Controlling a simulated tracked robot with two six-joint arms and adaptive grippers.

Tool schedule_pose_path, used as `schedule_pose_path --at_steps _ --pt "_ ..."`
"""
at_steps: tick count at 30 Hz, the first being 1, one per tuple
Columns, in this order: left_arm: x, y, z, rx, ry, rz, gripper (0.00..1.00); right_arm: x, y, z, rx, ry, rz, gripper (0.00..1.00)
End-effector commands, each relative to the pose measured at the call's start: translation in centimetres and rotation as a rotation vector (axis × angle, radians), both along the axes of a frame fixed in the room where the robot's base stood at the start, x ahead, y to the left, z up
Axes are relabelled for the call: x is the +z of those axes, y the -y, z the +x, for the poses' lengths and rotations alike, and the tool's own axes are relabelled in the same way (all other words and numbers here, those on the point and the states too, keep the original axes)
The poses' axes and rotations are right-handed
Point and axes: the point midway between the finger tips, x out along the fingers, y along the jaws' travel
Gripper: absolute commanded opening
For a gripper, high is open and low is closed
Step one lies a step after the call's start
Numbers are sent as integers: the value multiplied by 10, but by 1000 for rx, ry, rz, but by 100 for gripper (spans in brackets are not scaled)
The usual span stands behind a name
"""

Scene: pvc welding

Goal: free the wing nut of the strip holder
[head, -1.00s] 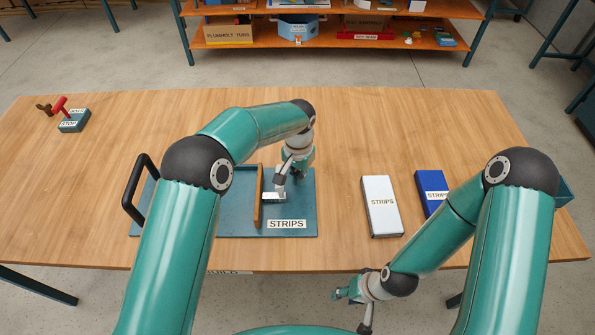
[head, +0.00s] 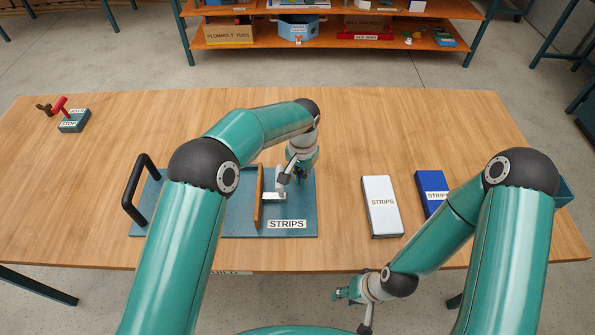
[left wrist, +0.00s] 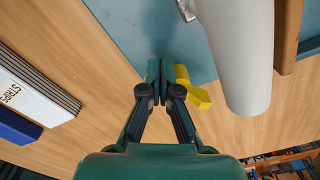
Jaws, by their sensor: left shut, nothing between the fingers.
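The strip holder is a teal board (head: 240,222) on the table with a wooden upright (head: 259,196), a pale metal piece (head: 273,197) and a "STRIPS" label. A yellow piece with a flat wing (left wrist: 197,92), which looks like the wing nut, shows in the left wrist view at the board's edge. My left gripper (head: 301,174) is over the board's right side. Its fingertips (left wrist: 166,90) are shut and empty, just left of the yellow piece in the wrist view; I cannot tell whether they touch it. My right gripper (head: 342,294) hangs in front of the table; its finger state is unclear.
A thick pale grey bar (left wrist: 236,55) stands close right of the yellow piece in the wrist view. A white box (head: 381,206) and a blue box (head: 431,190) lie right of the board. A black handle (head: 138,188) rises on the left.

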Motion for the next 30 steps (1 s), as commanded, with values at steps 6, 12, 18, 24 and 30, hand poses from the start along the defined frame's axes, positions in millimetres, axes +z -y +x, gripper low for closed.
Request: schedule_pose_path --at_steps 6,12,18,24,30 --pt "0 5 2 -1 0 0 0 0 0 0 0 0 0 40" --pt "0 5 2 -1 0 0 0 0 0 0 0 0 0 40" --pt "0 6 2 -1 0 0 0 0 0 0 0 0 0 40" --pt "0 10 5 -1 2 -1 0 1 0 0 0 0 0 40" --pt "0 12 7 -1 1 -2 0 1 0 0 0 0 0 40"
